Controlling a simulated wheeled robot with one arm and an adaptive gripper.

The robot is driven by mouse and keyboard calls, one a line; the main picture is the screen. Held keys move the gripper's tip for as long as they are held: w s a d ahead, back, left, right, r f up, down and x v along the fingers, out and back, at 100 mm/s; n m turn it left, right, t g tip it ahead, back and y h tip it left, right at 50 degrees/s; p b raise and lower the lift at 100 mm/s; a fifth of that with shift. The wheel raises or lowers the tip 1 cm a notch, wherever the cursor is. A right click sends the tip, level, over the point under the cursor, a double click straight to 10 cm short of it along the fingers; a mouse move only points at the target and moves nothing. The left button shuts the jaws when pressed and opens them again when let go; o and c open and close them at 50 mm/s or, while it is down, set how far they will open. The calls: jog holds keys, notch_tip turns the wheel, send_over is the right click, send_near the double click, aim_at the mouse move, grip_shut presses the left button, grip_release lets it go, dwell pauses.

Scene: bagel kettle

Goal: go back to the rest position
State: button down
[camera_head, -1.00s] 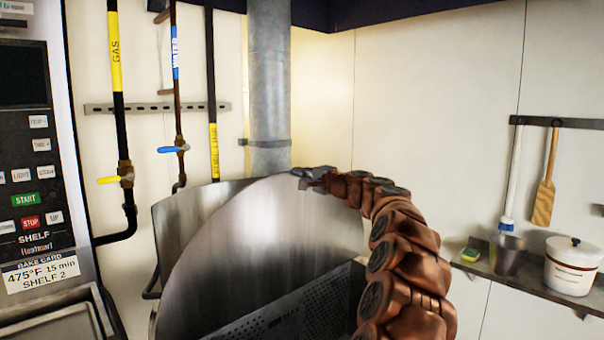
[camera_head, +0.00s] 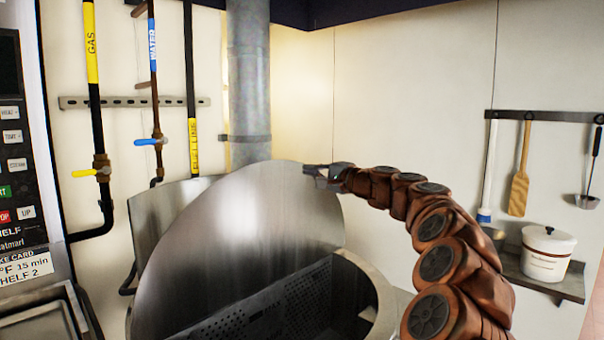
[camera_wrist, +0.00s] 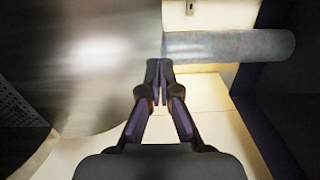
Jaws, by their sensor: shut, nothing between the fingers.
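My gripper (camera_head: 318,171) is at the end of my raised arm, beside the top right edge of the large round metal lid (camera_head: 245,245) in the head view. In the wrist view, my gripper (camera_wrist: 159,66) has its fingertips together with nothing between them. The lid fills the left of the wrist view (camera_wrist: 80,60). I cannot tell whether the gripper touches the lid's edge. The kettle (camera_head: 378,290) stands open below the lid, with a perforated metal basket (camera_head: 270,305) in it. The kettle's inside is partly hidden.
An oven panel (camera_head: 18,190) stands at the left. Pipes with a yellow valve (camera_head: 84,173) and a blue valve (camera_head: 147,142) run up the back wall near a thick grey duct (camera_head: 249,80). A shelf (camera_head: 545,284) at the right holds a white pot (camera_head: 548,252), with utensils hanging above.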

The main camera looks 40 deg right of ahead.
jog(key=shift+s, duration=0.5)
